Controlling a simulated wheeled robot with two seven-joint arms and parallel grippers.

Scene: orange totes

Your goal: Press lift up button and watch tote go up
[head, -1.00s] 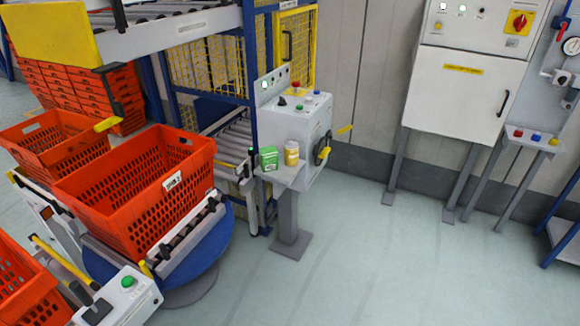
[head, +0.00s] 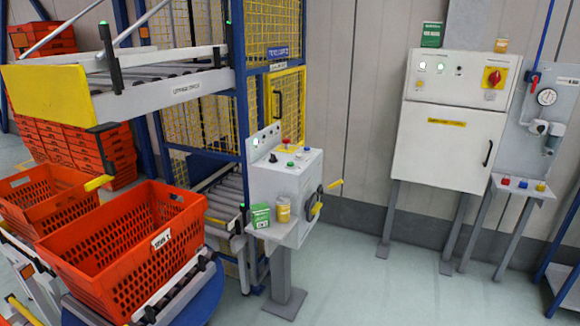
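The lift control box (head: 285,180) stands on a grey post in the middle, with red, green, blue and black controls on its sloped top; their labels are too small to read. A yellow-handled crank is on its right side. The lift (head: 240,100) is a blue frame with yellow mesh behind the box, with a lower roller bed (head: 225,195) and an upper roller conveyor (head: 165,85). A labelled orange tote (head: 125,255) sits empty on the turntable rollers in front. A second orange tote (head: 45,200) is at its left. Neither gripper shows.
A green box (head: 260,216) and a yellow jar (head: 283,210) stand on the control box's shelf. Stacked orange totes (head: 70,145) are at back left. The floor between is clear.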

